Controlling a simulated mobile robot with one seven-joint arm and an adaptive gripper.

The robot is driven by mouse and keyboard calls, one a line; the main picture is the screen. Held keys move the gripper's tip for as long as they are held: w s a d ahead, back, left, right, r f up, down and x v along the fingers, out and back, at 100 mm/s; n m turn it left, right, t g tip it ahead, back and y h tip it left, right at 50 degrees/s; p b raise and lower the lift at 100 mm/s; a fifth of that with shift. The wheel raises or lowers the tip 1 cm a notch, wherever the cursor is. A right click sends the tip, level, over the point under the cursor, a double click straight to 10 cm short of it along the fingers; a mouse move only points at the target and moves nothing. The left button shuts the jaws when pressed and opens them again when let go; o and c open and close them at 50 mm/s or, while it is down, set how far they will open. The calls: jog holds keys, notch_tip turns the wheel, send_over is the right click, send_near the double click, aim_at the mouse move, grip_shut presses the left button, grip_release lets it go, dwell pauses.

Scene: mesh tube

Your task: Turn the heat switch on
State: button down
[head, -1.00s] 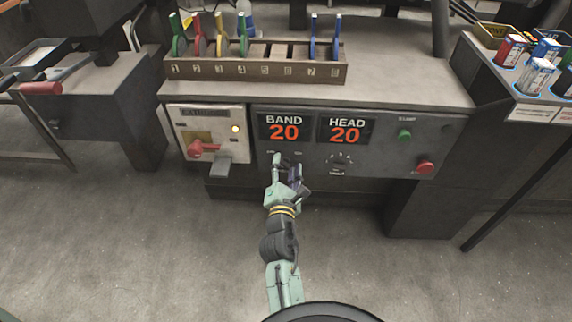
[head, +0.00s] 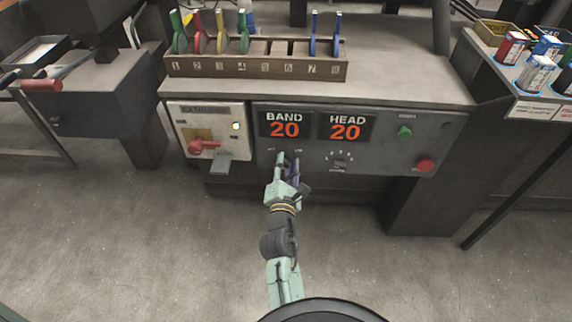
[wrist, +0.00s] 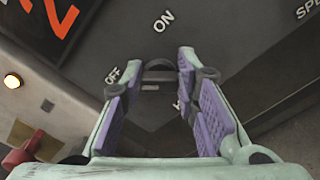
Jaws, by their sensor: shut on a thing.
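The heat switch (wrist: 157,66) is a dark knob on the grey control panel, seen between my fingers in the wrist view. The word OFF is printed to its left and ON above it. Which mark the knob points to is not clear. My gripper (wrist: 160,80) has its purple-padded fingers on either side of the knob, shut on it. In the head view my gripper (head: 287,160) is at the panel face below the BAND 20 display (head: 284,125), and its fingers hide the switch.
To the right are the HEAD 20 display (head: 345,128), a dial (head: 339,161), a green button (head: 405,133) and a red button (head: 425,165). To the left is a white box with a red lever (head: 203,147). The floor before the panel is clear.

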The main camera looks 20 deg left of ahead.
jog(key=shift+m, duration=0.3)
jog(key=m, duration=0.3)
jog(key=shift+w+d+f+m, duration=0.1)
jog(key=shift+m, duration=0.3)
jog(key=m+b, duration=0.1)
jog(key=m, duration=0.3)
jog(key=shift+f+m, duration=0.15)
jog(key=shift+m, duration=0.15)
jog(key=m+b, duration=0.2)
jog(key=m, duration=0.2)
jog(key=shift+f, duration=0.15)
jog(key=m+b, duration=0.1)
jog(key=m, duration=0.3)
jog(key=shift+m+b, duration=0.3)
jog(key=shift+b, duration=0.05)
jog(key=c, duration=1.2)
grip_release()
jog(key=shift+f, duration=0.1)
jog(key=shift+c, duration=0.2)
